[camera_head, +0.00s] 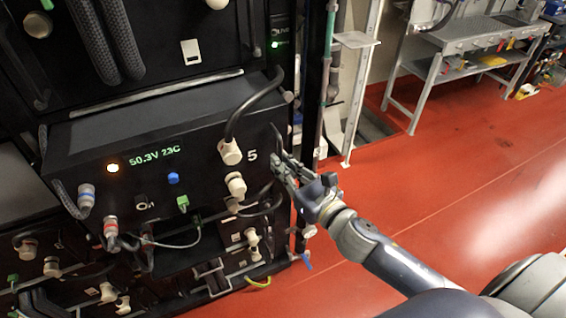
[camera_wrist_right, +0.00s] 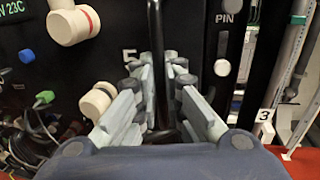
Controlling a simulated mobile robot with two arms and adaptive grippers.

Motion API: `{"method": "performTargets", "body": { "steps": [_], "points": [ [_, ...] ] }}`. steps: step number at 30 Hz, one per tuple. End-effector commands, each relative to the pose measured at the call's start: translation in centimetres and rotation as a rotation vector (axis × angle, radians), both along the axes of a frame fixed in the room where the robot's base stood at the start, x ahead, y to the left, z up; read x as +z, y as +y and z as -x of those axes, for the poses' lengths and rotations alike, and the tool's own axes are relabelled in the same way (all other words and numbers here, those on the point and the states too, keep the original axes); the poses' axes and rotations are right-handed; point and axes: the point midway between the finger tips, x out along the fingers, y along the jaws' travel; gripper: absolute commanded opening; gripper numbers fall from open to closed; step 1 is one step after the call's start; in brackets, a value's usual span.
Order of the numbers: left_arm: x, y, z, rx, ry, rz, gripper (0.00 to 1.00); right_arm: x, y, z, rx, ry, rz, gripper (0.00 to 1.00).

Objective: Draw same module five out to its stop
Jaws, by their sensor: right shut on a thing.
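Module five (camera_head: 140,185) is a black box with a green "50.3V 23C" display, a lit amber lamp and the number 5 at its right. Its front stands forward of the rack, and part of its top shows in the head view. My right gripper (camera_head: 281,163) is at the right edge of its front. In the wrist view the fingers (camera_wrist_right: 162,72) close around a thin black upright handle (camera_wrist_right: 155,35), beside the number 5. The handle's lower part is partly hidden by the fingers. My left gripper is not in view.
A thick black cable (camera_head: 252,103) runs to a cream plug (camera_head: 231,151) on the module's front. More plugs and cables hang at its lower left. A steel post (camera_head: 362,85) and a grey workbench (camera_head: 475,40) stand at right. The red floor (camera_head: 460,165) is largely clear.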

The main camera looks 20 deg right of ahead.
Motion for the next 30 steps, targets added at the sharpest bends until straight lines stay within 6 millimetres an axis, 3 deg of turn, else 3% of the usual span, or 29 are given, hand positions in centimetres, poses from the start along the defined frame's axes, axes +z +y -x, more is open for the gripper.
{"method": "performTargets", "body": {
  "steps": [1, 7, 8, 10, 22, 30],
  "points": [
    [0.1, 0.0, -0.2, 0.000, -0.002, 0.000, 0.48, 0.9, 0.2, -0.1, 0.006, -0.018, -0.004, 0.00],
    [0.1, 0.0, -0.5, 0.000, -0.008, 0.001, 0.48, 0.9, 0.2, -0.1, 0.007, -0.019, -0.003, 0.00],
    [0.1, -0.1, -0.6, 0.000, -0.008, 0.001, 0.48, 0.9, 0.2, -0.1, 0.007, -0.019, -0.003, 0.16],
    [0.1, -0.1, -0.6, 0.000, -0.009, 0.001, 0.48, 0.9, 0.2, -0.1, 0.007, -0.017, -0.003, 0.29],
    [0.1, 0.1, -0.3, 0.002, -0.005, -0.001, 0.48, 0.4, 0.0, 0.2, 0.003, -0.007, -0.001, 0.29],
    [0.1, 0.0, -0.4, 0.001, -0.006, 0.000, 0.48, 0.2, -0.6, 3.1, 0.003, -0.004, -0.001, 0.29]
  ]
}}
